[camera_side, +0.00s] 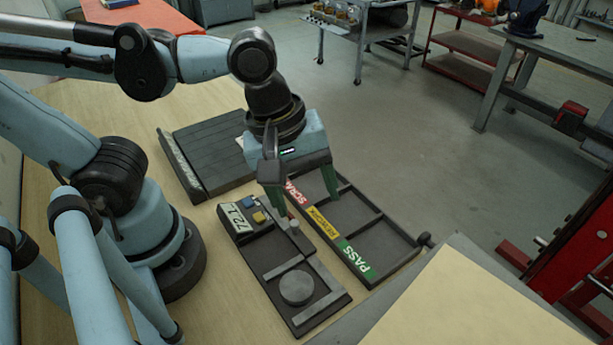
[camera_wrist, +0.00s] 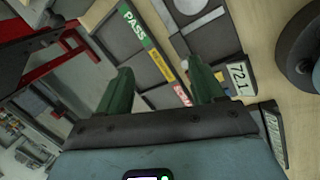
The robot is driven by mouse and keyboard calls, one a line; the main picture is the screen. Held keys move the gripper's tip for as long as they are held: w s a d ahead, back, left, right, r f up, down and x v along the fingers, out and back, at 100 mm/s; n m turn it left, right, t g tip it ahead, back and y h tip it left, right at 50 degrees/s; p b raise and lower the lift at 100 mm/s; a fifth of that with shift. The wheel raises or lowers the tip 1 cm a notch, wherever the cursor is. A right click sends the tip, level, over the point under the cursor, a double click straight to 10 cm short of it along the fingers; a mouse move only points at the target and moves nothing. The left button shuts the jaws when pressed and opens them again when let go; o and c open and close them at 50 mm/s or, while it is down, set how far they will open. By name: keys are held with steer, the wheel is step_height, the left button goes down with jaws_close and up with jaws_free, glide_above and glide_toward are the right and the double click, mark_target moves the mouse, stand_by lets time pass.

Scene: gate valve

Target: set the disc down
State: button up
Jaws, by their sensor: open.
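A round grey disc (camera_side: 297,287) lies flat at the near end of a dark measuring fixture (camera_side: 258,262). The fixture's display (camera_side: 240,217) reads 72.1. I cannot tell whether the disc is loose or part of the fixture. Its edge shows at the top of the wrist view (camera_wrist: 190,5). A dark sorting tray (camera_side: 385,245) lies beside the fixture, with red, yellow and green labels; its compartments look empty. My gripper (camera_side: 307,202) is open, pointing down near the red-label end of the tray. In the wrist view, its green fingers (camera_wrist: 162,88) are wide apart with nothing between them.
A dark grooved block (camera_side: 212,150) lies behind the fixture on the wooden table. A blue button (camera_side: 248,202) and a yellow button (camera_side: 259,217) are by the display. A pale board (camera_side: 470,300) is at the front right. Bare table shows left of the fixture.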

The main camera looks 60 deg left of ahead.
steer(key=w+a+m+t+y, duration=0.2)
steer(key=w+a+m+t, duration=0.3)
steer(key=a+m, duration=0.7)
steer(key=shift+w+a+r+m, duration=0.15)
steer(key=shift+w+r+m, duration=0.4)
steer(key=shift+w, duration=0.65)
